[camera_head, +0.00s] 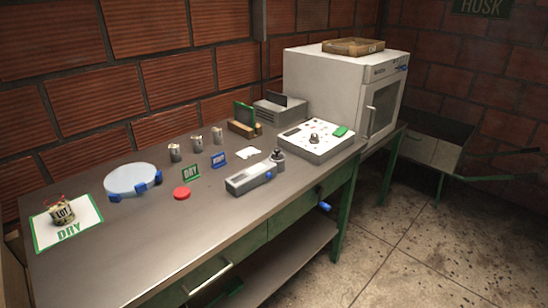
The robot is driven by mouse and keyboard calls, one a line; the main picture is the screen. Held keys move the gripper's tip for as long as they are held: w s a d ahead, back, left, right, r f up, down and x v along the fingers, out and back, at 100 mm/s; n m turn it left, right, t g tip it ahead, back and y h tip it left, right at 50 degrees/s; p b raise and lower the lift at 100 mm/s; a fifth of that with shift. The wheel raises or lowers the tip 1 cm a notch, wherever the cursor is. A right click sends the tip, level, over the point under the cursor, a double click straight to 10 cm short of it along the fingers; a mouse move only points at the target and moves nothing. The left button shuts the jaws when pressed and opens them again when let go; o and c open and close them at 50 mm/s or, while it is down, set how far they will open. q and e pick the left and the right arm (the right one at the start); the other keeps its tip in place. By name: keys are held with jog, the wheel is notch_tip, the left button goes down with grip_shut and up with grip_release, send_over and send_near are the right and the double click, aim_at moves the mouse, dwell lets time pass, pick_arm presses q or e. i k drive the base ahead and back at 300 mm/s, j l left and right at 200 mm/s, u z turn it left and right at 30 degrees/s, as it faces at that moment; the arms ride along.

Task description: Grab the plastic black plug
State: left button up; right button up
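I cannot clearly make out a black plastic plug. A small dark knob-like piece (314,138) stands on the white panel box (330,149) at the right of the metal bench (130,262). It is too small to tell whether it is the plug. Neither of my grippers is in view.
The bench carries a grey instrument (250,179), a small bottle (277,160), a red disc (181,193), a pale round dish (132,180), several metal cups (175,152) and a lot bag (62,214). A white oven (345,85) stands behind. The bench's front is clear.

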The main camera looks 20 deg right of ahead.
aim_at(276, 156)
jog(key=z, duration=0.8)
jog(key=i+z, duration=0.15)
jog(key=z, duration=0.2)
jog(key=i+j+z, duration=0.1)
jog(key=z, duration=0.25)
jog(key=i+j+z, duration=0.15)
jog(key=z, duration=0.25)
